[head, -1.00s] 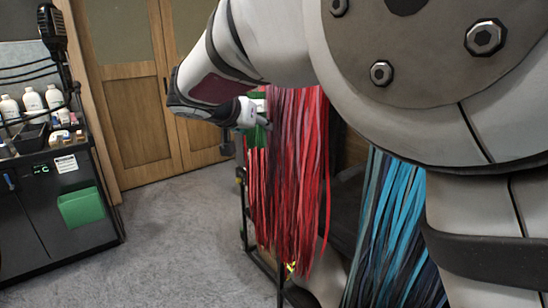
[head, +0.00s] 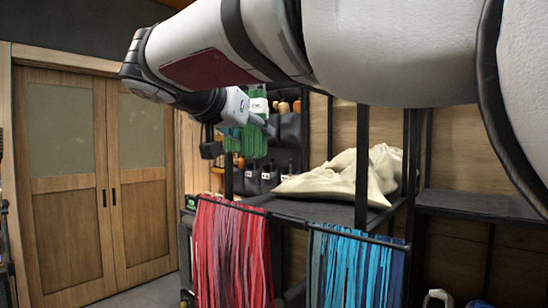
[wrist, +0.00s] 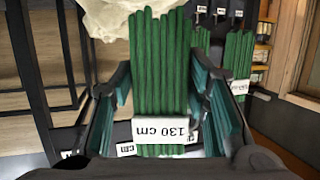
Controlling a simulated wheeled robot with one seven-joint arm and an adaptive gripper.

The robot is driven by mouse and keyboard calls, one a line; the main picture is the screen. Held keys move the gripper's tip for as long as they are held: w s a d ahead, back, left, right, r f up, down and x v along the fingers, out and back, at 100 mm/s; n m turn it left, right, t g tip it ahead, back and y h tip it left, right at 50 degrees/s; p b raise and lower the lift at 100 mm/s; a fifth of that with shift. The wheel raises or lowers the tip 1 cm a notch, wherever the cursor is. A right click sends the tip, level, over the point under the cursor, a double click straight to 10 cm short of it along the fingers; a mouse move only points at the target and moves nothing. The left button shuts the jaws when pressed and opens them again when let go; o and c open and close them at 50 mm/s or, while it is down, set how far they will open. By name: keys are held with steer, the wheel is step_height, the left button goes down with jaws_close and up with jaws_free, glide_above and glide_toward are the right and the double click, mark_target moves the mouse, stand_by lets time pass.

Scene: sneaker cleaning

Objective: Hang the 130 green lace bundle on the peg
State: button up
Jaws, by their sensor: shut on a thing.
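The green lace bundle (wrist: 152,62) with a white "130 cm" tag (wrist: 160,131) fills the middle of the wrist view; the tag reads upside down. My gripper (wrist: 158,88) is shut on this bundle, with a finger on each side. In the head view my gripper (head: 237,138) is in front of the dark rack, with green laces (head: 232,143) around its fingers. Which of the green laces there are in my grip is hard to tell. Another green bundle (wrist: 239,58) with a white tag hangs at the right of the wrist view. I cannot make out the peg for certain.
Red laces (head: 232,255) and blue laces (head: 352,270) hang from a rail below. A cream sack (head: 345,175) lies on the dark shelf (head: 315,210). Black uprights (head: 362,150) stand close by. Wooden doors (head: 65,175) are at the left.

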steer(key=w+d+b, duration=0.4)
steer(key=w+d, duration=0.2)
steer(key=d, duration=0.1)
steer(key=shift+w+r, duration=0.25)
steer(key=shift+w, duration=0.05)
stand_by(1.2)
steer(key=shift+d, duration=0.1)
stand_by(0.6)
steer(key=o, duration=1.2)
